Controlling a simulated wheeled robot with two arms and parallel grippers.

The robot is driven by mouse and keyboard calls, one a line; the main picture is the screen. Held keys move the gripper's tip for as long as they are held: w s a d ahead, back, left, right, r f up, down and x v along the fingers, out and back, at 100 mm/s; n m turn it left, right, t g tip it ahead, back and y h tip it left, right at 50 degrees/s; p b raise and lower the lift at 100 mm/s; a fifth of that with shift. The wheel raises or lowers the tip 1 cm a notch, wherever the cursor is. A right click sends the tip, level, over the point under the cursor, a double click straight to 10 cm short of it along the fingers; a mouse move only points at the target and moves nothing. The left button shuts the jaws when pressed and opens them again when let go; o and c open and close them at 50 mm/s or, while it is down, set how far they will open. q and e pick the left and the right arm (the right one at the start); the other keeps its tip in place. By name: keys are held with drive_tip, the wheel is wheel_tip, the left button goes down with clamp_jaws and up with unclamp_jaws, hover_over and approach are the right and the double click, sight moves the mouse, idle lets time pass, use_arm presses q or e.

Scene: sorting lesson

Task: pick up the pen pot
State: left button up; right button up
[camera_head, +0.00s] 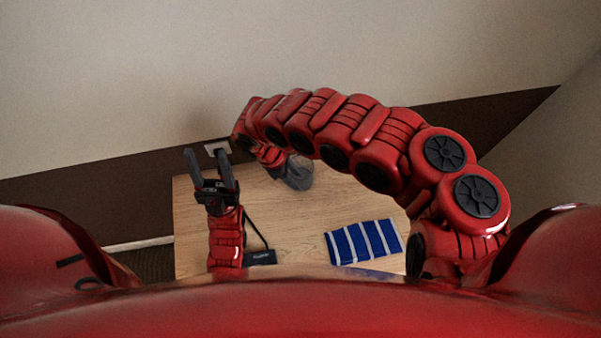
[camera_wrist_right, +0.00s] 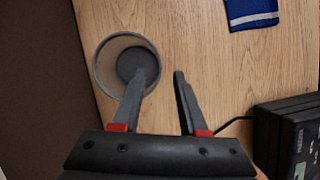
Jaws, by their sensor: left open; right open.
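The pen pot (camera_head: 299,174) is a grey, see-through round cup near the back of the wooden table. In the right wrist view the pot (camera_wrist_right: 104,64) appears empty, seen from above into its mouth. My right gripper (camera_wrist_right: 160,78) is open, with its left finger overlapping the pot's mouth and its right finger outside it to the right. I cannot tell whether the left finger is inside the pot or above it. In the head view my right arm partly hides the pot. My left gripper (camera_head: 208,157) is open and empty, to the left of the pot.
A blue and white striped cloth (camera_head: 362,242) lies at the table's front right. A black box (camera_head: 262,257) with a cable sits at the front; it also shows in the wrist view (camera_wrist_right: 288,135). Bare table (camera_head: 300,215) lies between. A wall stands behind the table.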

drive_tip(key=shift+p+x, duration=0.4)
drive_tip(key=shift+x, duration=1.45)
drive_tip(key=shift+w, duration=0.2)
drive_tip(key=shift+c, duration=0.2)
clamp_jaws()
